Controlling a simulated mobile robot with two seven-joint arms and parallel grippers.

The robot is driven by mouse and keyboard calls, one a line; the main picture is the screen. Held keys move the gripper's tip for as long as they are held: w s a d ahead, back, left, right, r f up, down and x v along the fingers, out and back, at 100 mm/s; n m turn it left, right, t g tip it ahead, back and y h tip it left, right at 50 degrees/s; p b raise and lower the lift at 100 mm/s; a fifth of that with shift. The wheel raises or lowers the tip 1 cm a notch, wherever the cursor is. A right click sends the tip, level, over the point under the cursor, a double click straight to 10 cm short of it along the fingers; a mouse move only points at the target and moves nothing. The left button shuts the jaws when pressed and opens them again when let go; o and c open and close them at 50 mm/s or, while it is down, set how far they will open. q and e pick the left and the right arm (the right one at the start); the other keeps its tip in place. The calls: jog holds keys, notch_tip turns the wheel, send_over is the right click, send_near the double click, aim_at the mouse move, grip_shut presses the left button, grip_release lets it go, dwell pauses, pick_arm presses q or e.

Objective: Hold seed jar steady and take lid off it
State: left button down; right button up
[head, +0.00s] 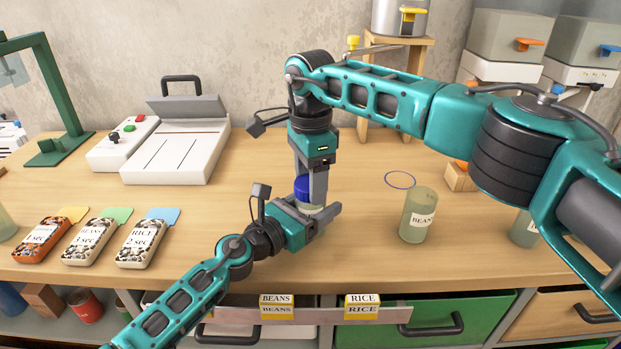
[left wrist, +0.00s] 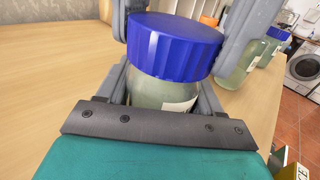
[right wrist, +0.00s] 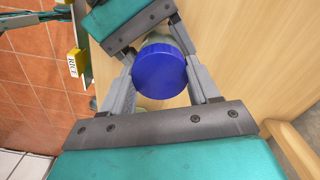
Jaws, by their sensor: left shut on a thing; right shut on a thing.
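The seed jar (left wrist: 155,93) is a pale, see-through jar with a white label, upright between my left gripper's fingers in the left wrist view. Its ribbed blue lid (left wrist: 172,45) sits on top of it, with no gap that I can see. In the head view my left gripper (head: 318,216) is shut on the jar from the front, low over the table. My right gripper (head: 311,188) points down from above and is shut on the lid (head: 302,188). The right wrist view shows the lid (right wrist: 160,72) from above between its fingers. The fingers hide much of the jar in the head view.
A jar labelled BEANS (head: 417,217) stands to the right, near a blue ring outline (head: 400,180) on the table (head: 365,250). Several labelled packets lie at the left. A white sealer-like machine (head: 165,165) is behind them. A wooden stand (head: 388,85) is at the back.

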jog(key=shift+r, duration=0.15)
dwell(0.4)
jog(key=shift+r, duration=0.95)
jog(key=shift+r, duration=0.1)
jog(key=shift+r, duration=1.9)
pick_arm(q)
jog(key=shift+c, duration=0.5)
grip_release()
jog(key=shift+a, duration=0.1)
